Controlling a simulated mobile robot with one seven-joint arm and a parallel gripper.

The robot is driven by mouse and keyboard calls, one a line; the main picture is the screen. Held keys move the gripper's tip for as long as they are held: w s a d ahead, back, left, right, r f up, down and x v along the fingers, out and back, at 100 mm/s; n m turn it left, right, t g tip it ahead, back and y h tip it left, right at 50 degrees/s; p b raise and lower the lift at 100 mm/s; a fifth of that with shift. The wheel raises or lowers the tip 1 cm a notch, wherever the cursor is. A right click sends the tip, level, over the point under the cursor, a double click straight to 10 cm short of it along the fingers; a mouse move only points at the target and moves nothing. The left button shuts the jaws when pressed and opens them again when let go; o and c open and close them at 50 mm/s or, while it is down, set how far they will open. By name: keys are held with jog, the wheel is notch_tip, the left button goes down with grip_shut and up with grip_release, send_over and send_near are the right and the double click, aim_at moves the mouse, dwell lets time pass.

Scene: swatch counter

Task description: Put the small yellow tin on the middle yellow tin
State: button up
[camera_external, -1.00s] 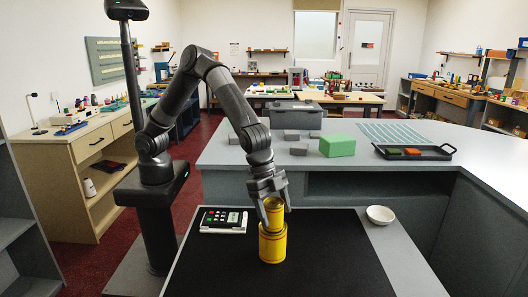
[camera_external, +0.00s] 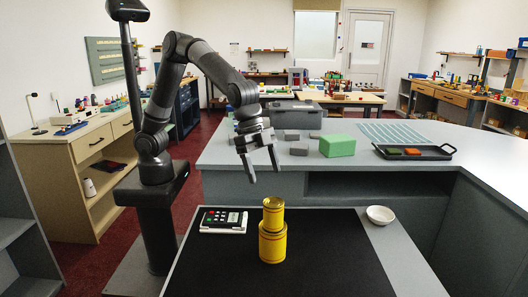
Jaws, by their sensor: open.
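A stack of yellow tins stands upright on the black mat (camera_external: 330,255). A wide yellow tin (camera_external: 272,248) is at the bottom. A narrower yellow part (camera_external: 273,217) stands on it, with a dark line near its top. I cannot tell surely whether this upper part is one tin or a small tin on a middle one. My gripper (camera_external: 264,175) is open and empty, above and slightly left of the stack in the picture, with its fingers apart and clear of the tins.
A keypad device (camera_external: 224,220) lies left of the stack at the mat's back edge. A white bowl (camera_external: 380,215) is at the right. On the grey counter behind are a green block (camera_external: 337,145), several grey blocks and a dark tray (camera_external: 414,152). The mat's front is clear.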

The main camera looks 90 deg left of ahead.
jog(key=s+a+r+n+t+y, duration=0.1)
jog(key=s+a+r, duration=0.15)
jog(key=a, duration=0.55)
jog(key=s+a+r+n+y, duration=0.15)
jog(key=s+a, duration=0.25)
jog(key=a, duration=0.4)
jog(key=s+a+r+n+t+y, duration=0.1)
jog(key=s+a+r+n, duration=0.15)
jog(key=a, duration=0.55)
jog(key=s+a+f+n, duration=0.1)
jog(key=s+a+n, duration=0.3)
jog(key=s+a, duration=1)
jog(key=shift+s, duration=1.1)
